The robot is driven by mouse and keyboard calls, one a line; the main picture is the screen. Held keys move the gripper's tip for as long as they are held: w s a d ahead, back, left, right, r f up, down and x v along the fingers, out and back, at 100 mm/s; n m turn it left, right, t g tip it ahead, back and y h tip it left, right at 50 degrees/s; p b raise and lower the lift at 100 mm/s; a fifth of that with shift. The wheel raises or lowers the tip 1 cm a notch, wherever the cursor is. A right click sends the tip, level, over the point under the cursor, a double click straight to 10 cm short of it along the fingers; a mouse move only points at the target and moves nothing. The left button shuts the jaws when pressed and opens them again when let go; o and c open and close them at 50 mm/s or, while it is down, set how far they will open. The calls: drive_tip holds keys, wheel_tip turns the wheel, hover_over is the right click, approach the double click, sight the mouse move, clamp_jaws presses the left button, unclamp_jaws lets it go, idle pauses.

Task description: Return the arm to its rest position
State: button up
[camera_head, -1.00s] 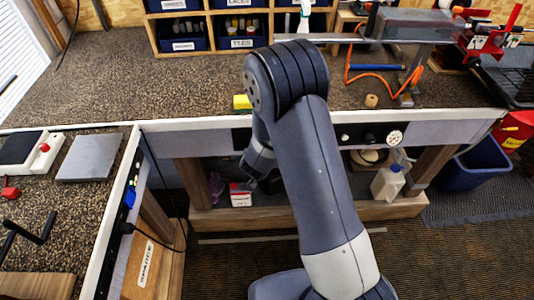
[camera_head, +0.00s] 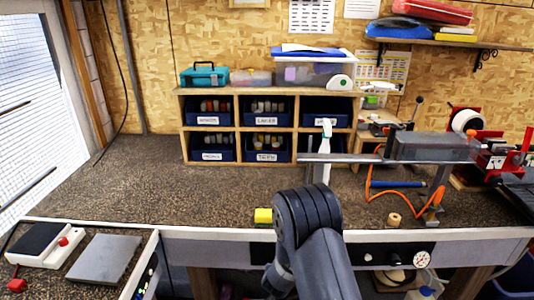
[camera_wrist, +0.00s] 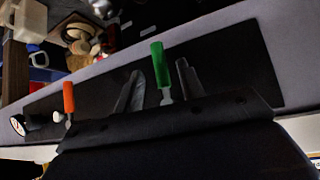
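My gripper (camera_wrist: 162,88) shows in the wrist view with its two grey fingers apart. A green-handled tool (camera_wrist: 159,62) appears between the fingers, with a gap on either side. An orange-handled tool (camera_wrist: 68,98) shows further left. The wrist view looks at the dark panel on the bench front. In the head view, my dark grey arm rises from the bottom centre, bent in front of the workbench (camera_head: 140,175). My gripper is hidden or out of frame there.
A yellow block (camera_head: 263,216) and a wooden cork-like piece (camera_head: 394,219) sit near the bench's front edge. A cubby shelf with blue bins (camera_head: 211,157) stands behind. A clamp rig with a grey block (camera_head: 432,147) and an orange hose is at right. The left bench top is clear.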

drive_tip(key=x, duration=0.4)
drive_tip(key=shift+w+f, duration=0.1)
drive_tip(key=shift+f, duration=0.1)
drive_tip(key=shift+r, duration=0.1)
